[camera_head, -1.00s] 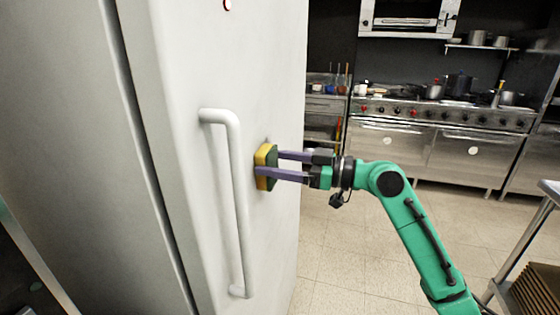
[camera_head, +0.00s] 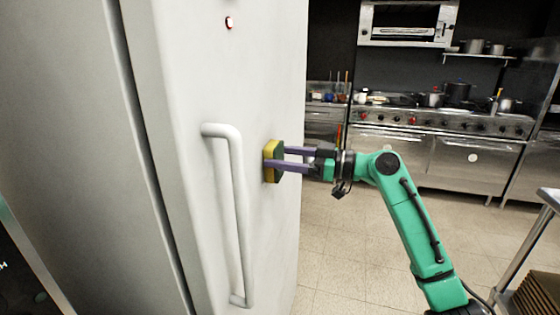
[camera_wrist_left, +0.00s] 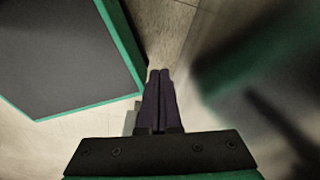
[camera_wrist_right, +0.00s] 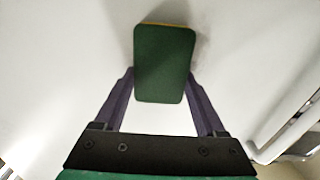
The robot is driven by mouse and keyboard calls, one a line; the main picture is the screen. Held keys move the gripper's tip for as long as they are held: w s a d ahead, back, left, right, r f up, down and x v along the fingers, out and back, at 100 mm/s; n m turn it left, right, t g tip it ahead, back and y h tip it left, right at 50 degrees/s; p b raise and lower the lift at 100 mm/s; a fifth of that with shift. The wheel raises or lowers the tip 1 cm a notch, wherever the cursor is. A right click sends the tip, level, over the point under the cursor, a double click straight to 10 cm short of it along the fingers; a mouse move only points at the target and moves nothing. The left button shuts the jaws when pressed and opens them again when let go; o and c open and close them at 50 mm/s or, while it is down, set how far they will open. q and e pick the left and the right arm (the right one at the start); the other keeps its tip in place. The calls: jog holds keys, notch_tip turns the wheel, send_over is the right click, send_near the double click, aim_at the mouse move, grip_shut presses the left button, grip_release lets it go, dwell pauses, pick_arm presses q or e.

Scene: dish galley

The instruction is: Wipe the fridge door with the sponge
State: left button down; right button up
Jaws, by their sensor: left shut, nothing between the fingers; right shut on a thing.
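The white fridge door (camera_head: 215,75) fills the left middle of the head view, with a long white handle (camera_head: 238,215) on it. The yellow and green sponge (camera_head: 274,161) is against the door, right of the handle's upper part. My right gripper (camera_head: 285,159) is shut on the sponge, its fingers on either side. In the right wrist view the sponge's green face (camera_wrist_right: 165,65) shows between the fingertips, with the white door behind it. My left gripper (camera_wrist_left: 160,72) shows only in the left wrist view, its fingers together and empty, pointing over the floor.
The handle stands out from the door close to the sponge and shows at the right of the right wrist view. A steel stove (camera_head: 440,135) with pots stands at the back. A metal table (camera_head: 548,195) is at the right edge. Tiled floor lies open between.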

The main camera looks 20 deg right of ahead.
jog(key=shift+w+d+f, duration=0.1)
jog(key=shift+w+d, duration=0.25)
jog(key=shift+w, duration=0.2)
jog(key=shift+w+d, duration=0.3)
jog(key=shift+w, duration=0.25)
jog(key=b+v, duration=0.3)
jog(key=v, duration=0.3)
